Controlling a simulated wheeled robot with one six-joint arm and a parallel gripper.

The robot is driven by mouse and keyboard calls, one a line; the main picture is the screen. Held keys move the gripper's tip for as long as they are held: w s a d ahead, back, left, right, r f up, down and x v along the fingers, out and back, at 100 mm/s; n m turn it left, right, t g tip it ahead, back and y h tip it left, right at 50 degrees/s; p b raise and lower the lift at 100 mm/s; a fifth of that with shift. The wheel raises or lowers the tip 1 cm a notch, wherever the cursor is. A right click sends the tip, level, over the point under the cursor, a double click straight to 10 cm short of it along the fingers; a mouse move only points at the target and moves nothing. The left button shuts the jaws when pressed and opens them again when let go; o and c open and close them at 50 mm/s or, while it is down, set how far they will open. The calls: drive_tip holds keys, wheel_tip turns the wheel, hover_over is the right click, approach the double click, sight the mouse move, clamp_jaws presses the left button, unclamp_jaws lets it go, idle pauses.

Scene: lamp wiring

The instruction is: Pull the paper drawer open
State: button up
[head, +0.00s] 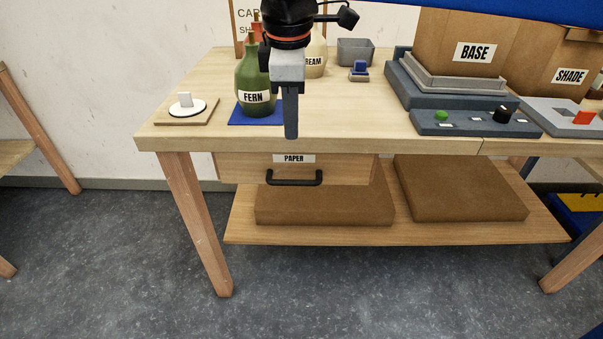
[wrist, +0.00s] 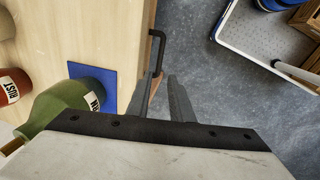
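The paper drawer (head: 240,168) is a wooden front under the tabletop's front edge, with a PAPER label and a black bar handle (head: 294,183). It looks shut. My gripper (head: 291,136) points down in front of the tabletop edge, its fingertips above the handle in the head view. In the wrist view my gripper (wrist: 156,77) is open and empty, its two fingers apart. The handle (wrist: 158,48) shows just beyond the fingertips, in line with the gap between them, jutting past the table edge. I see no contact with the handle.
A green FERN bottle (head: 254,78) stands on a blue mat (head: 240,119) close to my gripper. A white item on a wooden board (head: 168,117) is at the left. A control panel (head: 470,126) sits at the right. Brown boxes (head: 325,208) lie on the lower shelf. The floor in front is clear.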

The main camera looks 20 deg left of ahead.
sight(294, 181)
drive_tip(key=w+f, duration=0.1)
drive_tip(key=f, duration=0.4)
drive_tip(key=w+f, duration=0.1)
drive_tip(key=f, duration=0.5)
drive_tip(key=w+f, duration=0.1)
drive_tip(key=f, duration=0.4)
drive_tip(key=shift+a+f, duration=0.2)
drive_tip(key=shift+a, duration=0.15)
clamp_jaws()
